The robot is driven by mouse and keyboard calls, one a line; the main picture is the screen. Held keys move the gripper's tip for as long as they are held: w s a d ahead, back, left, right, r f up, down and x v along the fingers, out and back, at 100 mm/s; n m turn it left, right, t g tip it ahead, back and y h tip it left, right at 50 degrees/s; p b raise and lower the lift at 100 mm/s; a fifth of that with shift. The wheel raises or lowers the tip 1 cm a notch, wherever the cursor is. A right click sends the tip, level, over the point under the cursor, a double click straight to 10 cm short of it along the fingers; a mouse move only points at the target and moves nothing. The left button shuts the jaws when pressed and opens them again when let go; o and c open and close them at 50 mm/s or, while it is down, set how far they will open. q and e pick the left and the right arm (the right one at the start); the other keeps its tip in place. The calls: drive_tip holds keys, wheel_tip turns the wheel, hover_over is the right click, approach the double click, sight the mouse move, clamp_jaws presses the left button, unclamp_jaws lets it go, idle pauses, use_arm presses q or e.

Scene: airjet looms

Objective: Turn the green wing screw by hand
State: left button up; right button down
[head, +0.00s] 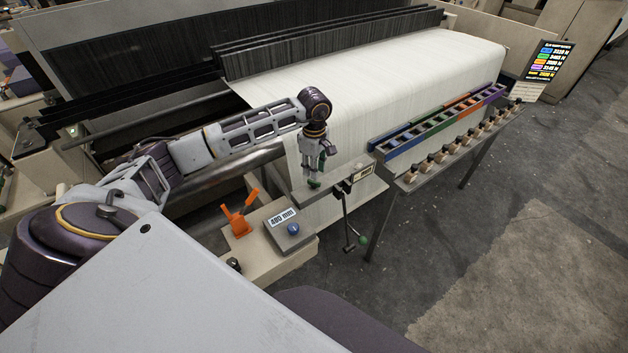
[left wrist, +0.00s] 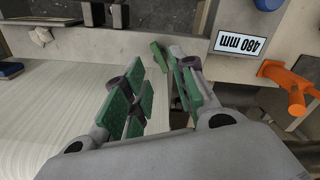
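My left gripper (head: 315,178) points down over a grey rail beside the loom. In the left wrist view its two fingers (left wrist: 155,65) carry green pads and stand apart, with open space between them. A small green piece, which looks like the green wing screw (left wrist: 160,57), shows between and just beyond the fingertips, nearer the right finger. Whether that finger touches it I cannot tell, and part of it may be hidden behind the finger. In the head view the green at the fingertips cannot be told apart clearly from the pads. My right gripper is not in view.
A panel with a "480 mm" label (head: 282,217) and blue knob (head: 293,229) sits near an orange handle (head: 238,215). A lever with a green ball (head: 364,240) hangs below the rail. A coloured rack (head: 440,125) stands right. White warp sheet (head: 370,70) lies behind.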

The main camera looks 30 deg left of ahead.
sight(314, 182)
use_arm(q)
drive_tip(key=shift+f+b, duration=0.65)
drive_tip(key=shift+f, duration=1.05)
drive_tip(key=shift+f+b, duration=0.4)
drive_tip(key=shift+f, duration=0.8)
drive_tip(key=shift+r, duration=0.15)
clamp_jaws()
